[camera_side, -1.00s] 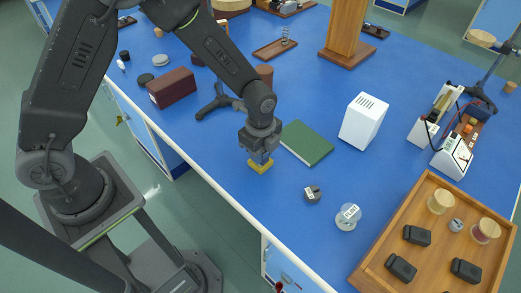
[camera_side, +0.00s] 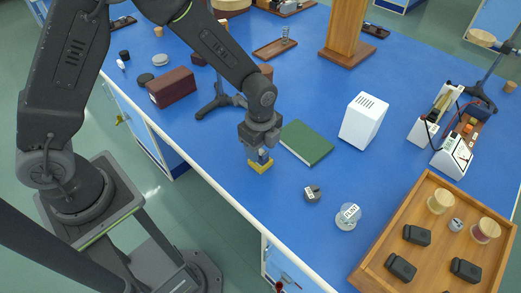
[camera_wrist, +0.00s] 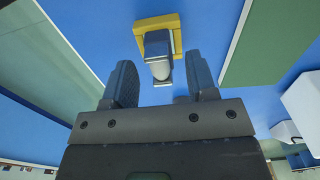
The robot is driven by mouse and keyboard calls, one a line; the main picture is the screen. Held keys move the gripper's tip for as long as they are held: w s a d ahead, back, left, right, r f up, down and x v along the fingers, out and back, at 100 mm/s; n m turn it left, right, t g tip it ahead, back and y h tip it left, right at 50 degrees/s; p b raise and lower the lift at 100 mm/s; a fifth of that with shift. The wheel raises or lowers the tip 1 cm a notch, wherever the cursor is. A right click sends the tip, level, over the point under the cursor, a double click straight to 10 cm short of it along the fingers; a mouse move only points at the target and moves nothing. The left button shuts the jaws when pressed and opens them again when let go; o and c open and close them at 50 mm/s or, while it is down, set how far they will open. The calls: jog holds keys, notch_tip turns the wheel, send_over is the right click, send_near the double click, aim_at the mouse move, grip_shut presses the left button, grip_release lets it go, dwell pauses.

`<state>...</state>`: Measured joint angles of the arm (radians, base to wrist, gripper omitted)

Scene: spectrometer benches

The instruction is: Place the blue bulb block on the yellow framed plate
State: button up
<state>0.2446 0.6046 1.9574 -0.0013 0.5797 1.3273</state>
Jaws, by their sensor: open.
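The yellow framed plate (camera_side: 260,167) lies on the blue bench below my gripper (camera_side: 260,150), near the front edge. In the wrist view the yellow frame (camera_wrist: 143,24) shows around the far side of the blue bulb block (camera_wrist: 178,39). The block sits on the plate, with its pale bulb facing my gripper. My gripper (camera_wrist: 161,68) is open, with one finger on each side of the bulb and a gap to both. In the side view the block is mostly hidden by the fingers. Its exact seating in the frame is hard to tell.
A green book (camera_side: 306,142) lies just right of my gripper, with a white box (camera_side: 363,121) beyond it. A dark stand base (camera_side: 217,102) is behind.

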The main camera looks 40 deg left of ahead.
notch_tip(320, 180, up, 10)
jog(key=s+a+r+n+t, duration=0.3)
jog(key=s+a+r+n, duration=0.3)
jog(key=s+r+n, duration=0.45)
jog(key=s+a+r+n+t, duration=0.2)
jog(key=s+a+r+n, duration=0.1)
jog(key=s+n, duration=0.4)
jog(key=shift+a+r+t, duration=0.3)
jog(key=shift+a+r, duration=0.05)
jog(key=shift+r, duration=0.35)
